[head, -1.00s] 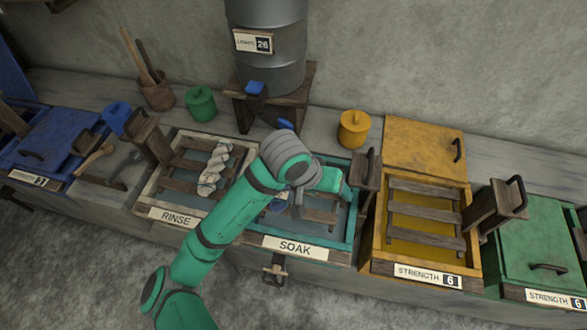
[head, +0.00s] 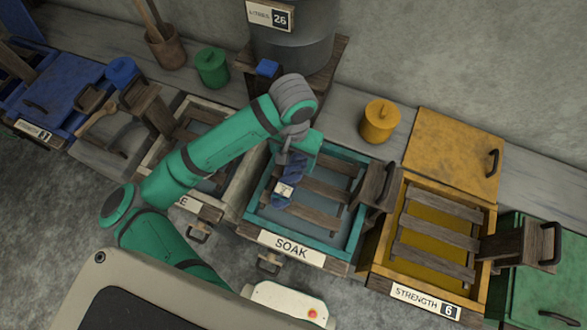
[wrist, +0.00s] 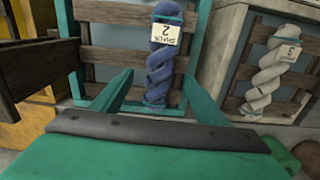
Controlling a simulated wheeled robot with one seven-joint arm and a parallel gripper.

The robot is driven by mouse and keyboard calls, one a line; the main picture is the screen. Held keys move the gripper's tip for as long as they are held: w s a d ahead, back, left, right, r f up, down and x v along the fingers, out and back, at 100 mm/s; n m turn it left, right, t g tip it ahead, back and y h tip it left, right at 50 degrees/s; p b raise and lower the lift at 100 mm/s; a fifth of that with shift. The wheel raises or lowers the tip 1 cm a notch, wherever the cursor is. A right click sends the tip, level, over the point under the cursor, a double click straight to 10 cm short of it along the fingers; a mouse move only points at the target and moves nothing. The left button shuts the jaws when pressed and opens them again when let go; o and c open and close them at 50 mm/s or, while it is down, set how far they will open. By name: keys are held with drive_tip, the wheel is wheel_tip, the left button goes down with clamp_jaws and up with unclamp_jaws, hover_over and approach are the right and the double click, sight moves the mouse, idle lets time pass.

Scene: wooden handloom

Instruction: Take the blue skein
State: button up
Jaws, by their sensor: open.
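The blue skein (head: 292,168) is a twisted hank with a white tag. It lies across the wooden slats (head: 318,190) in the teal-framed SOAK vat (head: 350,232), towards its left side. In the wrist view the blue skein (wrist: 159,65) stands beyond and between my fingers, its tag marked 2. My gripper (wrist: 158,80) is open, with one green finger on each side of the skein's lower end; I cannot tell if they touch it. In the head view my gripper (head: 303,150) is at the skein's far end, partly hidden by my arm.
A white skein (wrist: 272,80) tagged 3 lies in the neighbouring RINSE vat, hidden behind my arm in the head view. The yellow vat (head: 425,292) stands right of SOAK, with a wooden post (head: 375,190) between them. A grey drum (head: 290,45) stands behind.

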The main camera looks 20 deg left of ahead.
sight(293, 172)
drive_tip(key=shift+s+f, duration=0.25)
drive_tip(key=shift+f, duration=3.25)
drive_tip(key=c, duration=1.2)
